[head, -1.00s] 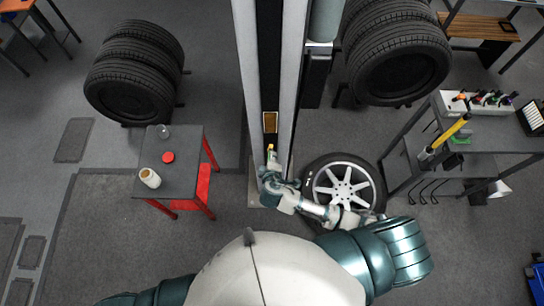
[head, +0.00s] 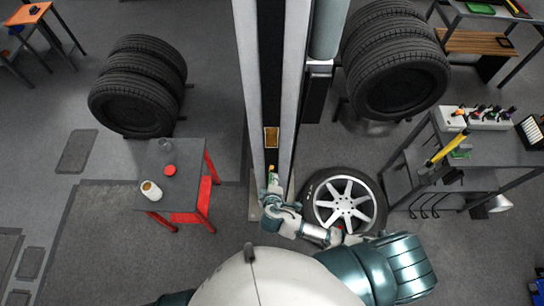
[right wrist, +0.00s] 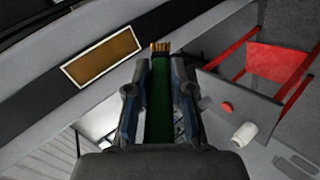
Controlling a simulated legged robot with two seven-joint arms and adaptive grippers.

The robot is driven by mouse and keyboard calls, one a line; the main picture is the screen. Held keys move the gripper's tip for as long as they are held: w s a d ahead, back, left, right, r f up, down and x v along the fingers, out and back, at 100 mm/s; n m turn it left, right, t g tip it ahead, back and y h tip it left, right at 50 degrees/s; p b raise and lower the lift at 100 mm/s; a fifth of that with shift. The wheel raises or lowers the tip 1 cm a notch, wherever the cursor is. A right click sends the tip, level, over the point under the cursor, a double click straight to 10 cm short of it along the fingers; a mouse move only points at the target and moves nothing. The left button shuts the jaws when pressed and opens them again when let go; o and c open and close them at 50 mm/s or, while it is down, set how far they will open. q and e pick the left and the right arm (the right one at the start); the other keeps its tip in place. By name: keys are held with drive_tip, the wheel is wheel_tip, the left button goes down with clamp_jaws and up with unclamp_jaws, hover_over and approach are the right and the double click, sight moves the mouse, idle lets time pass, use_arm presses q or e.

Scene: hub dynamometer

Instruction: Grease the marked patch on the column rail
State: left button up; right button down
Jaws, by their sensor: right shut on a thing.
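The marked patch (head: 271,137) is a brown rectangle with a pale border on the dark face of the column rail (head: 269,70). It also shows in the right wrist view (right wrist: 102,57). My right gripper (head: 273,186) is shut on a green-handled brush (right wrist: 161,100), which lies between its fingers. The brush's tan bristles (right wrist: 160,47) point away from the gripper. They are to the right of the patch in the wrist view and below it in the head view, apart from it. An open white jar (head: 153,194) stands on the small table. My left gripper is out of view.
The small grey table (head: 190,150) with red legs also holds a red lid (head: 170,170). A wheel (head: 343,202) lies right of the column foot. Stacked tyres flank the column. A workbench (head: 490,148) with tools stands at right.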

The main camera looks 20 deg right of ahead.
drive_tip(key=w+d, duration=0.2)
drive_tip(key=w, duration=0.5)
drive_tip(key=shift+w, duration=0.15)
idle(0.4)
drive_tip(key=shift+w+d, duration=0.3)
drive_tip(key=shift+w, duration=0.35)
idle(0.5)
drive_tip(key=shift+r, duration=0.1)
drive_tip(key=shift+r, duration=7.2)
wheel_tip(320, 180, down, 14)
drive_tip(key=b, duration=0.3)
drive_tip(key=shift+f+b, duration=0.25)
drive_tip(key=shift+b, duration=0.15)
